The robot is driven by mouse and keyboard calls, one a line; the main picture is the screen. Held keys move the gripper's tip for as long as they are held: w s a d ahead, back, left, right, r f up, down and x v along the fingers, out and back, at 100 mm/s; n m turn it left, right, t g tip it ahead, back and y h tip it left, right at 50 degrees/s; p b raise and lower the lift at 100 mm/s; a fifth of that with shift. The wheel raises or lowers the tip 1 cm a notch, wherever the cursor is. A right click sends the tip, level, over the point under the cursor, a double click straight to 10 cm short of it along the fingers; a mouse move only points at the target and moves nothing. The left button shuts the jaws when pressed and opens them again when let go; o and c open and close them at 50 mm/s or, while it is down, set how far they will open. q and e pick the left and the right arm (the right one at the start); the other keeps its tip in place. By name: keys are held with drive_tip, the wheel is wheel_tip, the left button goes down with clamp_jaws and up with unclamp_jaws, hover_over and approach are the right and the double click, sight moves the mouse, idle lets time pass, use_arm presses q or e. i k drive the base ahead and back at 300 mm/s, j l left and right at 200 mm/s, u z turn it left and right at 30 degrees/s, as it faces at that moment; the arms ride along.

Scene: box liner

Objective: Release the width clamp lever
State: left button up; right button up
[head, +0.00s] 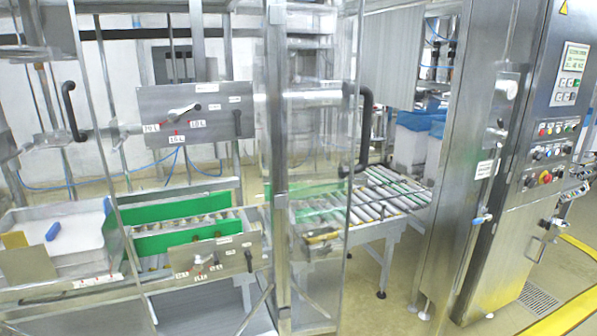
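Neither of my grippers is in view. Two steel setting panels show behind the clear guard doors. The lower panel (214,257) is beside the green guide rails and carries a metal pointer lever (201,263) over small white labels, with a small black lever (249,261) at its right end. The upper panel (196,113) has a metal pointer lever (185,111) above volume labels and a black lever (237,122) at its right end. I cannot tell from the markings which lever is the width clamp, nor whether it is clamped.
Clear guard doors with black handles (73,112) and (364,130) stand in front of the panels. A roller conveyor (365,205) runs behind. A white bin (62,240) holds a blue item at left. The control cabinet (525,190) is at right; floor before it is clear.

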sight(248, 255)
drive_tip(key=i+l+u, duration=0.1)
drive_tip(key=u, duration=0.3)
drive_tip(key=l+u, duration=0.2)
drive_tip(key=u, duration=0.2)
drive_tip(key=i+l+u, duration=0.1)
drive_tip(key=l, duration=0.25)
drive_tip(key=i+l+u, duration=0.15)
drive_tip(key=l, duration=0.2)
drive_tip(key=l+u, duration=0.1)
drive_tip(key=l, duration=0.25)
drive_tip(key=i+l, duration=0.1)
drive_tip(key=l, duration=0.35)
drive_tip(key=i+l, duration=0.1)
drive_tip(key=l, duration=0.35)
drive_tip(key=k+j+u, duration=0.25)
drive_tip(key=j, duration=0.5)
drive_tip(key=j+u, duration=0.2)
drive_tip(key=j, duration=0.55)
drive_tip(key=i+z, duration=0.3)
drive_tip(key=i, duration=0.2)
drive_tip(key=i+j+z, duration=0.15)
drive_tip(key=i+z, duration=0.2)
drive_tip(key=i, duration=0.15)
drive_tip(key=i+j+z, duration=0.3)
drive_tip(key=i, duration=0.15)
